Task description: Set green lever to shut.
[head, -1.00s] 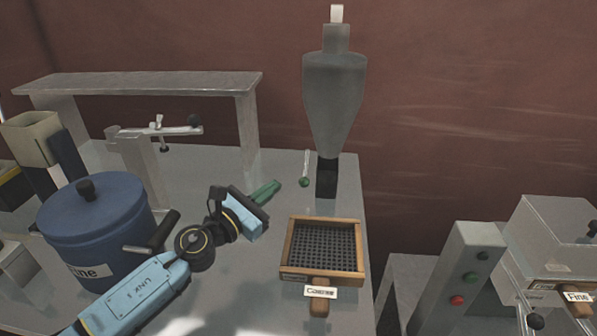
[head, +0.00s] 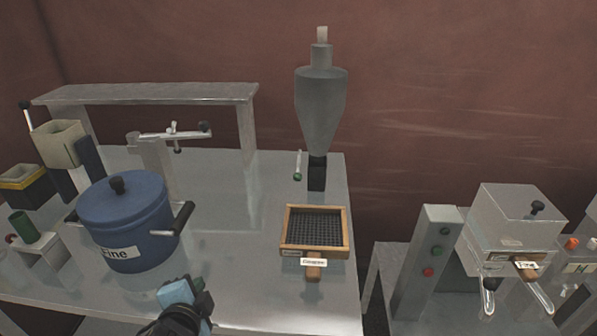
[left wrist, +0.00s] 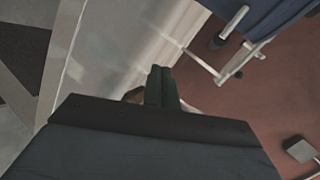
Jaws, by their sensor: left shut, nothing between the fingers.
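The green lever (head: 298,168) is a thin pale rod with a green knob at its lower end. It hangs nearly straight down just left of the grey hopper (head: 320,110) and its black outlet. My left gripper (head: 195,290) is low in the head view at the table's front edge, well apart from the lever. Its dark green fingers (left wrist: 161,85) show together in the left wrist view, with nothing between them. My right gripper is not in view.
A blue "Fine" pot (head: 125,222) stands left of my gripper. A wooden "Coarse" sieve (head: 347,240) lies in front of the hopper. A button post (head: 425,265) and a grey box machine (head: 515,220) stand right. The table's middle is clear.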

